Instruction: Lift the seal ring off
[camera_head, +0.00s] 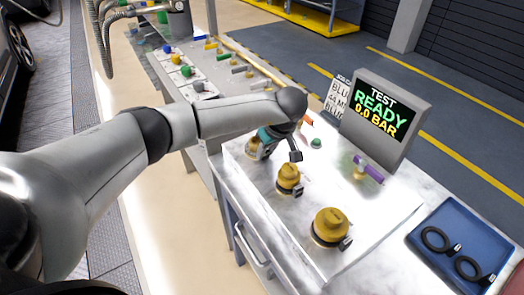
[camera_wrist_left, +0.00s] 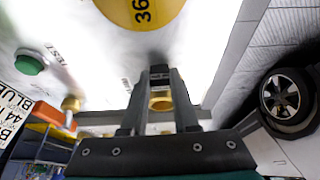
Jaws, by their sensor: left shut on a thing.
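My left gripper (camera_head: 294,150) is low over the far-left end of the pale bench top, beyond the middle yellow cap. In the left wrist view its fingers (camera_wrist_left: 160,76) come together on a small dark piece, apparently the seal ring's tab. A gold ring-shaped part (camera_wrist_left: 160,103) shows between the fingers. The arm hides most of the fitting there, so I cannot tell whether the ring is clear of it. Two yellow caps, the middle one (camera_head: 289,177) and a larger near one (camera_head: 331,226), stand on the bench with dark tabs at their bases. My right gripper is not in view.
A display (camera_head: 382,115) reads "TEST READY 0.0 BAR". A purple-handled valve (camera_head: 369,170) and green button (camera_head: 316,142) stand near it. A blue tray (camera_head: 428,255) at right holds two black rings. A yellow cap marked 36 (camera_wrist_left: 140,12) is close ahead of the fingers.

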